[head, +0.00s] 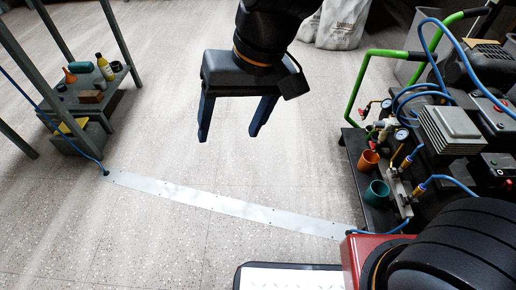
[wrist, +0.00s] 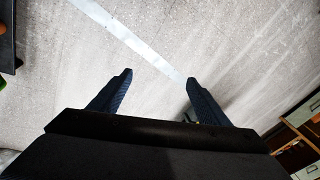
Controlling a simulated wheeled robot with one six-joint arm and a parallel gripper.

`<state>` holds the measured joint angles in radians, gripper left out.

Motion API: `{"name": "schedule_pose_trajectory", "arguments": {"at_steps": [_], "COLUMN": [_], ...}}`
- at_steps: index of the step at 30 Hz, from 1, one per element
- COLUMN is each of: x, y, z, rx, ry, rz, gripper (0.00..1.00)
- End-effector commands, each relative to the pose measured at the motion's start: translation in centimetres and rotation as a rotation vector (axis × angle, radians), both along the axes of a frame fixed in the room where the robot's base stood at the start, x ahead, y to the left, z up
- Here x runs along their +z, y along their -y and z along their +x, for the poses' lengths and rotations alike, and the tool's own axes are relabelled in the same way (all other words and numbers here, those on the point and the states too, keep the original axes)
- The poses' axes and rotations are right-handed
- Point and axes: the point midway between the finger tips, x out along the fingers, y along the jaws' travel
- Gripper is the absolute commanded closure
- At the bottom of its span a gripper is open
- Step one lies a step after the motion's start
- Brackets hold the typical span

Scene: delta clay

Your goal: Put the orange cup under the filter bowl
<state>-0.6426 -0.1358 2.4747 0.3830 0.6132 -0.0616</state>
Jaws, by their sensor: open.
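The orange cup (head: 368,160) stands upright on the dark shelf at the front left of the compressor cart in the head view. A teal cup (head: 377,193) stands just in front of it. Filter and regulator fittings with gauges (head: 397,134) sit to the right of and behind the orange cup. I cannot clearly tell the filter bowl among them. My gripper (head: 228,136) hangs over the open floor, left of the cart and well apart from the cups. Its fingers are spread and empty, as the wrist view (wrist: 158,80) also shows. Neither cup is clearly visible in the wrist view.
Blue hoses (head: 430,45) and a green handle (head: 362,85) surround the cart's fittings. A metal strip (head: 220,204) crosses the floor. A rack (head: 95,101) with bottles and small items stands at left. Pale sacks (head: 340,25) lie at the back. The middle floor is clear.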

Motion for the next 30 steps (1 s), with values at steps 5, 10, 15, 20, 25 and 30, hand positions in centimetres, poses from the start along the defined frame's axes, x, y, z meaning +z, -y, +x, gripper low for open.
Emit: {"name": "schedule_pose_trajectory", "arguments": {"at_steps": [5, 10, 15, 20, 25, 30], "x": [0.9, 1.1, 1.1, 1.1, 1.3, 2.1], "y": [3.6, 5.2, 5.3, 5.3, 5.3, 5.3], "z": [-5.6, -7.1, -7.1, -7.1, -7.1, -7.1], "rx": [0.185, 0.241, 0.244, 0.243, 0.241, 0.225], "ry": [0.003, 0.004, 0.005, 0.005, 0.005, 0.001], "rz": [-0.124, -0.178, -0.183, -0.181, -0.18, -0.173], "gripper": [0.3, 0.3, 0.3, 0.3, 0.3, 0.3]}}
